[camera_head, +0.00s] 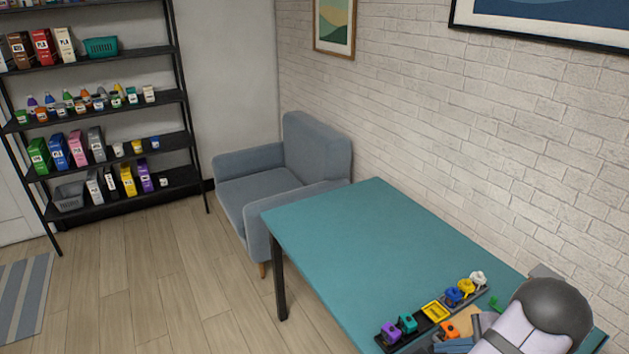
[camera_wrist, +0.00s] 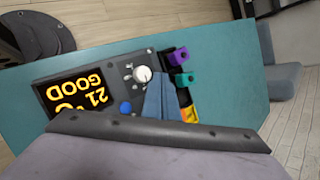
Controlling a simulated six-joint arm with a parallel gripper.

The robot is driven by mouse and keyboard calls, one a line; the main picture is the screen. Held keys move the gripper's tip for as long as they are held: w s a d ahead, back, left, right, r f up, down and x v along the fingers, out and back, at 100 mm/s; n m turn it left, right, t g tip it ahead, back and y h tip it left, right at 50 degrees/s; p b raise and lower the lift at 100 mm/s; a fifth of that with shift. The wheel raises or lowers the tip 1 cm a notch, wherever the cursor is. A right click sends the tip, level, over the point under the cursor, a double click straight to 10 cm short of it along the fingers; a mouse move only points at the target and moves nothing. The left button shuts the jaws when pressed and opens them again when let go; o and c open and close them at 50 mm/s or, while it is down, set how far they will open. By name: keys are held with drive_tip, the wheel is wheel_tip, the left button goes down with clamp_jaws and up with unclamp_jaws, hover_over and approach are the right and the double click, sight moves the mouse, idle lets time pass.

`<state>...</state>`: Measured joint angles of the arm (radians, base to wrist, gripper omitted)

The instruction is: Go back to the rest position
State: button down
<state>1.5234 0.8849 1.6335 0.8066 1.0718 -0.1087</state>
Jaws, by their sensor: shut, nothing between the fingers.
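My gripper (camera_wrist: 160,95) shows in the wrist view as two blue-grey fingers lying together, shut with nothing between them. In that view they overlap the right end of a dark box with a lit yellow display. In the head view my arm covers the bottom right corner, and the blue fingers (camera_head: 453,345) show at the lower edge, over the near part of the teal table (camera_head: 365,240). My gripper looks close to the small coloured parts there, but I cannot tell its height above the table.
A black rail (camera_head: 389,338) carries purple (camera_head: 390,331), teal (camera_head: 407,323) and other coloured parts. An orange part (camera_head: 448,328) sits beside it. The display box (camera_wrist: 110,85) has a white knob (camera_wrist: 142,74). The table's far half is clear. An armchair (camera_head: 270,185) and shelves (camera_head: 100,120) stand beyond.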

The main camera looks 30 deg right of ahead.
drive_tip(key=w+a+r+n+g, duration=0.2)
drive_tip(key=w+a+n, duration=0.2)
drive_tip(key=a, duration=0.4)
drive_tip(key=w+a+r+n+g+y, duration=0.1)
drive_tip(key=w+a+r+n+g, duration=0.15)
drive_tip(key=a, duration=0.45)
drive_tip(key=w+a+r+n+g, duration=0.2)
drive_tip(key=w+a+n, duration=0.2)
drive_tip(key=a, duration=0.4)
drive_tip(key=s+a+r+n+h, duration=0.1)
drive_tip(key=s+a+n+h, duration=0.1)
drive_tip(key=a+n, duration=0.4)
drive_tip(key=s+a+r+n+g+h, duration=0.1)
drive_tip(key=s+a+n, duration=0.3)
drive_tip(key=a, duration=0.6)
drive_tip(key=shift+s+a+r+n+h, duration=0.15)
drive_tip(key=shift+a+r+n+h, duration=0.25)
drive_tip(key=shift+n, duration=0.65)
drive_tip(key=shift+d, duration=0.1)
wheel_tip(320, 180, down, 51)
drive_tip(key=b, duration=5.1)
drive_tip(key=shift+r, duration=0.15)
